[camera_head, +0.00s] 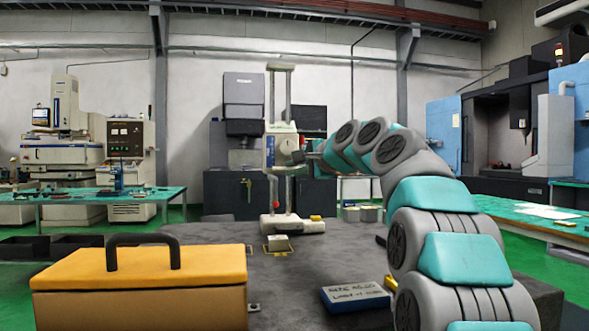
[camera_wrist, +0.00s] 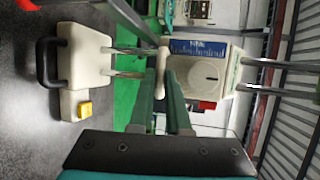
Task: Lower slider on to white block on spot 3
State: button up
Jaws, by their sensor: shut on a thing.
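A stand with two upright rods (camera_head: 281,90) and a whitish base (camera_head: 293,225) is on the dark table. Its slider (camera_head: 283,140), white with a blue part, sits partway up the rods, clear above the base. My gripper (camera_head: 303,157) reaches the slider from the right. In the wrist view, turned sideways, my gripper (camera_wrist: 164,75) has its green fingers closed around a pale bar beside the slider (camera_wrist: 205,70). A small pale block (camera_head: 279,242) lies on a yellow-outlined spot in front of the base. The spot's number is not readable.
A yellow case (camera_head: 140,285) with a dark handle stands front left. A blue-and-white labelled block (camera_head: 356,296) lies front right, near my arm. The table's middle is mostly bare.

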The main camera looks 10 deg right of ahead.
grip_shut()
jog(key=shift+f, duration=0.1)
jog(key=shift+f+b, duration=1.5)
jog(key=shift+f, duration=2.1)
jog(key=o, duration=0.6)
grip_release()
jog(key=shift+r, duration=0.1)
jog(key=shift+s, duration=0.1)
